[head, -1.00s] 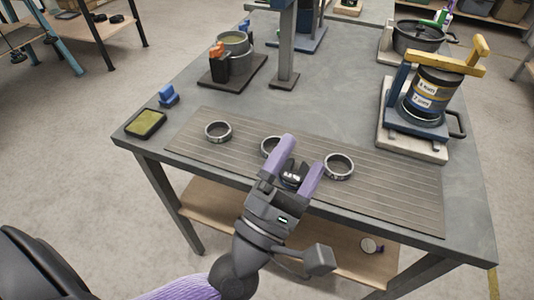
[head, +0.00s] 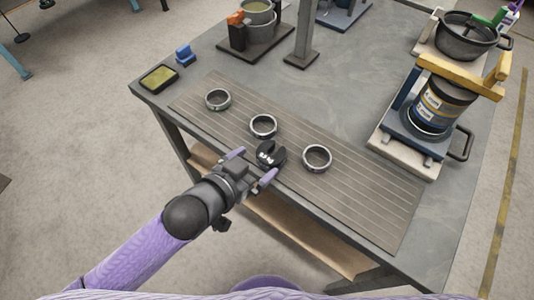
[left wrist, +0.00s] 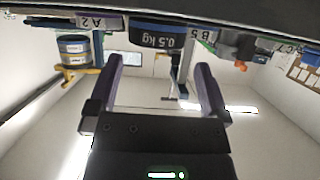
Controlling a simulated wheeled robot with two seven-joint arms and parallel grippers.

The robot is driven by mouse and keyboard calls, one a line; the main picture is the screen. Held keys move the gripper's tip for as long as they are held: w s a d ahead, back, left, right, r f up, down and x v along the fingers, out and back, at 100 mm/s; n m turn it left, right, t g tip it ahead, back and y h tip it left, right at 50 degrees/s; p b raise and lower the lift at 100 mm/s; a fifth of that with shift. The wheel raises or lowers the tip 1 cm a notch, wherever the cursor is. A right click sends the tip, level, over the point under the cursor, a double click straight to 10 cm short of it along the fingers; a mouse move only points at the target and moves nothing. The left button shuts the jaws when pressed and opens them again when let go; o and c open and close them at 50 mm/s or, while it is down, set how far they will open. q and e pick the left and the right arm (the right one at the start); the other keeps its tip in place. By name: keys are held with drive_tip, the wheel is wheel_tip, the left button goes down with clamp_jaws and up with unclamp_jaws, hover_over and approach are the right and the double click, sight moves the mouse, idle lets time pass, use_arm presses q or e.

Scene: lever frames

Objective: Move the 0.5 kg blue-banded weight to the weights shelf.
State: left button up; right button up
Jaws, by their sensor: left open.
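The 0.5 kg weight (head: 270,155) is a dark slotted disc at the near edge of the ribbed mat, between two rings. In the left wrist view the weight (left wrist: 157,38) shows a "0.5 kg" label and a blue band, ahead of the fingers. My left gripper (head: 251,165) is open and empty, its fingertips at the near side of the weight. I cannot tell whether they touch it. My right gripper is not in view. A wooden lower shelf (head: 305,235) shows under the table; I cannot tell whether it is the weights shelf.
Three metal rings, left (head: 218,99), middle (head: 263,126) and right (head: 317,158), lie on the ribbed mat (head: 375,200).

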sight(269, 156)
use_arm(q)
drive_tip(key=b+x, duration=0.2)
drive_tip(key=x, duration=0.3)
drive_tip(key=shift+s+d+f, duration=0.1)
drive_tip(key=shift+f, duration=0.1)
drive_tip(key=shift+w+d+f, duration=0.1)
drive_tip(key=shift+w+d, duration=0.1)
drive_tip(key=shift+w, duration=0.05)
drive_tip(key=shift+c, duration=0.5)
drive_tip(key=c, duration=1.2)
clamp_jaws()
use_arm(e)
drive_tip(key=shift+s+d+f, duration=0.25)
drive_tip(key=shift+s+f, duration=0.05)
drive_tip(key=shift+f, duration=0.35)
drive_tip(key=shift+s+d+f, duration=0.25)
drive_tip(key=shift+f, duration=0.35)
